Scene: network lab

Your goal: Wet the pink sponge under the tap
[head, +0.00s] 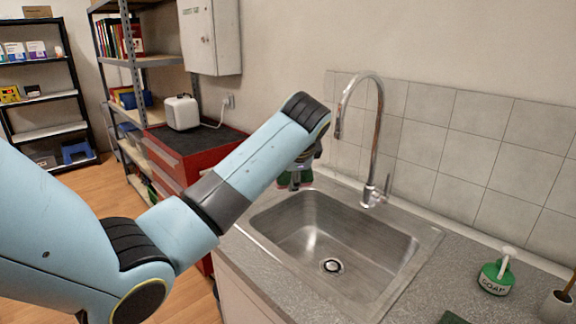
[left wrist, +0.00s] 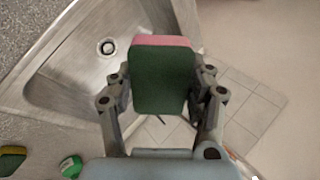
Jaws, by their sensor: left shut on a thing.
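The pink sponge (left wrist: 163,41) shows in the left wrist view with a pink edge and a dark green face. My left gripper (left wrist: 160,92) is shut on it, with one finger on each side. In the head view my left gripper (head: 297,176) is small and partly hidden by my wrist, left of the sink; green patches show around its fingers. The chrome tap (head: 375,140) stands behind the sink, its curved spout ending at the left, to the right of my wrist. The steel sink (head: 318,223) is empty, with a round drain. My right gripper is not in view.
A green and yellow sponge (left wrist: 12,158) lies at the left wrist view's lower left. A tiled wall (head: 440,130) closes the back. A red cabinet (head: 190,150) stands at left.

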